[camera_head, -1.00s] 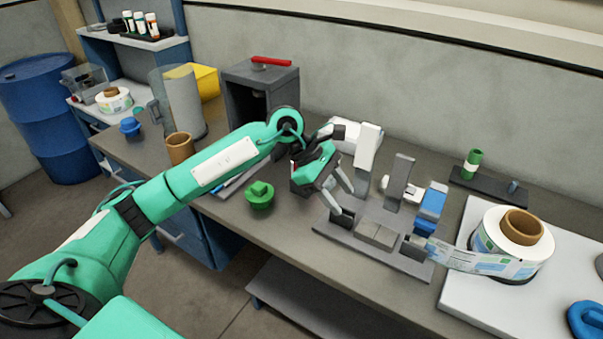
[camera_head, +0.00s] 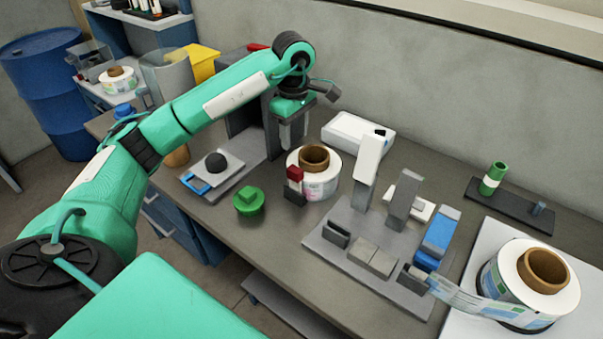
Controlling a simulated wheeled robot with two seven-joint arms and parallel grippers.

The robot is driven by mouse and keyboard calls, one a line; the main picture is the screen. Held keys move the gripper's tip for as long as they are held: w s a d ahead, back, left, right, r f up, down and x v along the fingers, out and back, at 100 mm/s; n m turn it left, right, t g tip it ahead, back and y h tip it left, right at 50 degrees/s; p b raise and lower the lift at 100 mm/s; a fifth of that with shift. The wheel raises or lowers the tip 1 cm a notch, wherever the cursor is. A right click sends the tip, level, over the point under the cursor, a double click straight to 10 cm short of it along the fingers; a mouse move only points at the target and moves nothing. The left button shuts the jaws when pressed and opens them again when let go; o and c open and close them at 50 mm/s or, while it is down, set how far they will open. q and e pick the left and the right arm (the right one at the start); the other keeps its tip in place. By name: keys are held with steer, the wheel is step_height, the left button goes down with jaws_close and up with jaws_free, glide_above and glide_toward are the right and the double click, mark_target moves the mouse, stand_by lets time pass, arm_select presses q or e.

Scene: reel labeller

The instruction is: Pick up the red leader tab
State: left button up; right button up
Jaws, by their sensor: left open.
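The red leader tab (camera_head: 294,173) is a small red block at the left front edge of a white label roll with a brown core (camera_head: 323,182), on the workbench. A dark piece sits directly below the red. My left gripper (camera_head: 291,140) is open and empty, fingers pointing down, above and behind the tab and roll. It is apart from both. My right gripper is not in view.
A labelling fixture (camera_head: 375,250) with upright posts stands right of the roll. A larger label roll (camera_head: 530,280) is at the far right. A white box (camera_head: 357,136) stands behind.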

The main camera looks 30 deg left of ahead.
arm_select(q)
steer(key=p, duration=0.1)
glide_above(295, 169)
steer(key=f, duration=0.6)
steer(key=shift+s+d, duration=0.1)
steer(key=shift+s, duration=0.25)
steer(key=shift+w+f+p, duration=0.15)
steer(key=shift+f+p, duration=0.55)
steer(key=shift+f, duration=0.45)
step_height(295, 169, down, 3)
steer(key=shift+w+f+p, duration=0.15)
steer(key=shift+f+p, duration=0.05)
steer(key=shift+p, duration=0.6)
steer(key=shift+f, duration=0.5)
steer(key=c, duration=1.1)
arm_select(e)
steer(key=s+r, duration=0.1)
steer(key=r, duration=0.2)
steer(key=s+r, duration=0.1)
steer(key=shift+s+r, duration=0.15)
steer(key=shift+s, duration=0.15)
